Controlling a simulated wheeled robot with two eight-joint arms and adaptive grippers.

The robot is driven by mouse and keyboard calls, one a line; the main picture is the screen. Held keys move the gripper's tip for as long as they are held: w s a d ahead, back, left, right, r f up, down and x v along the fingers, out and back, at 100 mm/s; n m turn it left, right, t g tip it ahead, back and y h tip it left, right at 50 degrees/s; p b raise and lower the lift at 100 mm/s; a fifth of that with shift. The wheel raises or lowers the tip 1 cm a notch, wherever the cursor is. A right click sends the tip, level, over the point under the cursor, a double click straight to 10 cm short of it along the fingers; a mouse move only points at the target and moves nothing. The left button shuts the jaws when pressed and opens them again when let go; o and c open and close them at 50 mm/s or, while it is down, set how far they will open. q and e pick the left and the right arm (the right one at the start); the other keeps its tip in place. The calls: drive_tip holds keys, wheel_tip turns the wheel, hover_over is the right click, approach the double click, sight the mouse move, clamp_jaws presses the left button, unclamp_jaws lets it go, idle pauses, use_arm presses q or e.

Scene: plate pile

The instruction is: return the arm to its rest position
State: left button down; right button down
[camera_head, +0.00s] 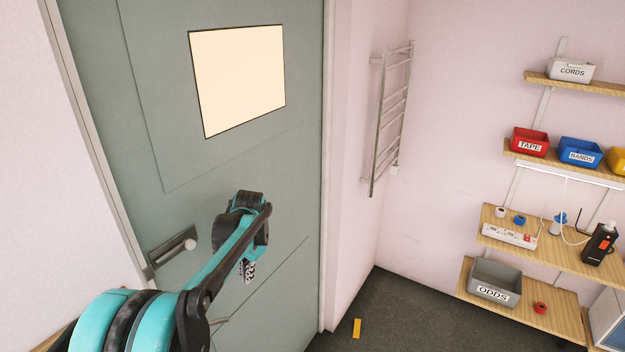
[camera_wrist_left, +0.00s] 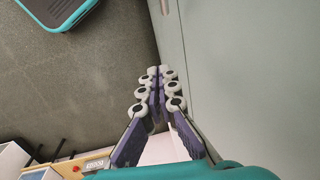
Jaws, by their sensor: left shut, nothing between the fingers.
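My left arm (camera_head: 228,262), teal and black, reaches in from the lower left of the head view, in front of a grey-green door. My left gripper (camera_head: 249,271) hangs at its far end, mostly hidden behind the forearm. In the left wrist view the gripper (camera_wrist_left: 157,88) shows its two purple fingers with pale round knobs close together. It is shut, with nothing seen between the fingers. The door's surface (camera_wrist_left: 230,70) fills the right of that view, beside the fingers; I cannot tell the gap. My right gripper is not in view.
The door handle (camera_head: 172,247) is left of my arm. A towel rail (camera_head: 391,117) hangs right of the door. Shelves at the right hold a red bin (camera_head: 529,141), a blue bin (camera_head: 580,152) and a grey bin (camera_head: 495,281). A yellow piece (camera_head: 356,328) lies on the dark floor.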

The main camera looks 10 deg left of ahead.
use_arm(q)
drive_tip(key=s+d+n+t+b, duration=0.2)
drive_tip(key=s+d+t+b, duration=0.35)
drive_tip(key=s, duration=0.75)
drive_tip(key=s+d+f+n+h+b, duration=0.1)
drive_tip(key=s+d+f+b, duration=0.1)
drive_tip(key=s+f, duration=0.2)
drive_tip(key=s+d+f+n+t+b, duration=0.1)
drive_tip(key=s+d+f+b, duration=0.2)
drive_tip(key=s+f, duration=0.2)
drive_tip(key=shift+s+d+h+b, duration=0.2)
drive_tip(key=shift+s+h+b, duration=0.2)
drive_tip(key=shift+s, duration=0.35)
drive_tip(key=shift+f, duration=0.1)
